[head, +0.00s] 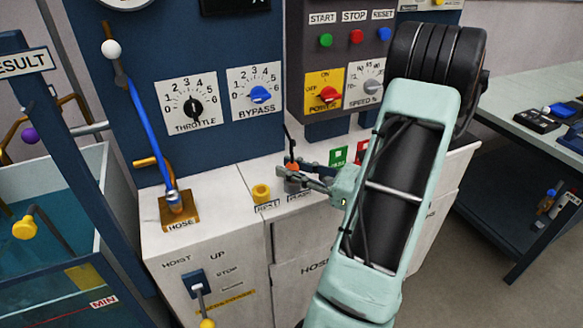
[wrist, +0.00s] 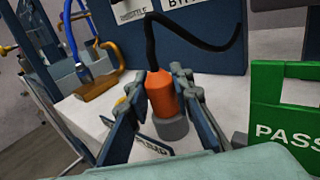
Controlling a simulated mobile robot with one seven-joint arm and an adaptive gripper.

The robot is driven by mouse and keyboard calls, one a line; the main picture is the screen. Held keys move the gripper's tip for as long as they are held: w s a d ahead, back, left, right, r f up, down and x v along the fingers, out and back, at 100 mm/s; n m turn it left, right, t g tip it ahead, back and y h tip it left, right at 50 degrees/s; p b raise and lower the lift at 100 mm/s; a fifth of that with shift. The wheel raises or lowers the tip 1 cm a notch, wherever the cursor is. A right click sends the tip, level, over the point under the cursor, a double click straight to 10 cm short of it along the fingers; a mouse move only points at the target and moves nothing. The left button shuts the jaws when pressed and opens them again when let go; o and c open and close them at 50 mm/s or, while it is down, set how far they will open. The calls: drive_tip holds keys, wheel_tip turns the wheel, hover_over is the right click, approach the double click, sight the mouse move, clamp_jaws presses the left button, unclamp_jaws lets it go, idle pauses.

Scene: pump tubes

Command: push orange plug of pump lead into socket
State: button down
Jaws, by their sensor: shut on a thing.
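The orange plug (wrist: 160,92) is upright between the two fingers of my gripper (wrist: 158,82) in the wrist view, and the gripper is shut on it. A black lead (wrist: 150,40) rises from its top and bends right towards the blue panel. A grey round socket (wrist: 172,130) is directly below the plug. The plug's lower end meets or overlaps its top, and I cannot tell how deep it sits. In the head view the plug (head: 291,169) shows as a small orange patch between my fingers, which partly hide the socket.
A green PASS sign (wrist: 285,105) stands close on the right. The knob panel (head: 215,85) rises behind the white counter.

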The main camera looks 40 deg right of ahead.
drive_tip(key=shift+f, duration=0.25)
drive_tip(key=c, duration=1.6)
unclamp_jaws()
drive_tip(key=v, duration=1.2)
drive_tip(key=shift+w, duration=0.1)
